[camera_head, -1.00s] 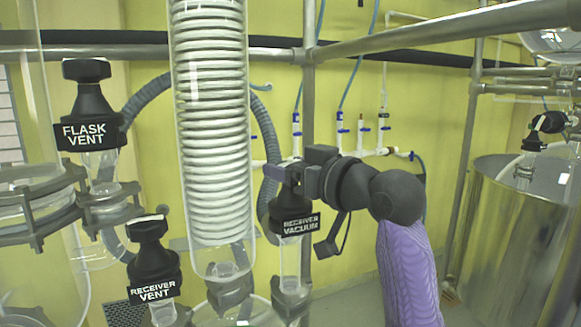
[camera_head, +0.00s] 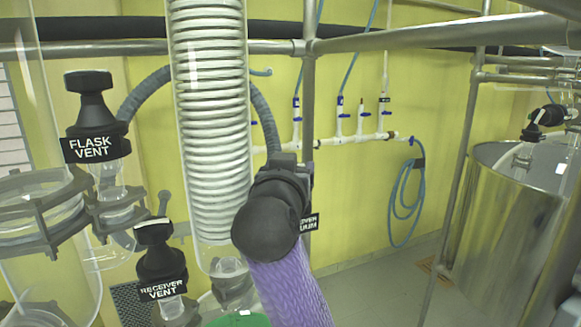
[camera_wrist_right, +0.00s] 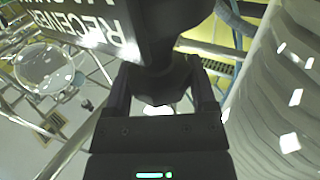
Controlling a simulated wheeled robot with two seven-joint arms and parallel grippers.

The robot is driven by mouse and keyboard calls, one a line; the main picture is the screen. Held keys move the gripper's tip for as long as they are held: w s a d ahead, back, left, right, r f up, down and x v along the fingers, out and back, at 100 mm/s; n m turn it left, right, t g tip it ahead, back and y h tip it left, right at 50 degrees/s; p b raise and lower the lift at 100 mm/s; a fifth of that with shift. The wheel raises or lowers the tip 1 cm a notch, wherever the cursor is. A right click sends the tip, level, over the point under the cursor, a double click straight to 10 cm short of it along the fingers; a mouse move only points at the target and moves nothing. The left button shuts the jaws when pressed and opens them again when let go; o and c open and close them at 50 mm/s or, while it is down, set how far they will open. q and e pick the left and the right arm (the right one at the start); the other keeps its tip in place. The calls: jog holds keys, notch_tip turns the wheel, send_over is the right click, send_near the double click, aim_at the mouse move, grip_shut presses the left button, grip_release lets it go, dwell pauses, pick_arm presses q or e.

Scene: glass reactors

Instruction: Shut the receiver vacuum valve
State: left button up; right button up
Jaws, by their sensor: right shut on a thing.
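The receiver vacuum valve is mostly hidden behind my right arm in the head view; only an edge of its black label (camera_head: 309,223) shows. In the right wrist view its label (camera_wrist_right: 95,22) appears upside down, and the dark valve knob (camera_wrist_right: 163,82) sits between the fingers. My right gripper (camera_head: 286,163) is shut on this knob, with one finger on each side in the wrist view (camera_wrist_right: 162,98). The knob's exact turn angle cannot be told. My left gripper is not in view.
The glass coil condenser (camera_head: 210,120) stands just left of my right gripper. The receiver vent valve (camera_head: 160,262) and flask vent valve (camera_head: 92,115) are farther left. A metal post and rail (camera_head: 400,37) frame the space. A steel vessel (camera_head: 500,235) stands right.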

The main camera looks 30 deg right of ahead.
jog(key=shift+m+g+h, duration=1)
jog(key=shift+h, duration=0.2)
jog(key=o, duration=1.1)
jog(key=shift+o, duration=0.3)
jog(key=shift+s+d, duration=0.1)
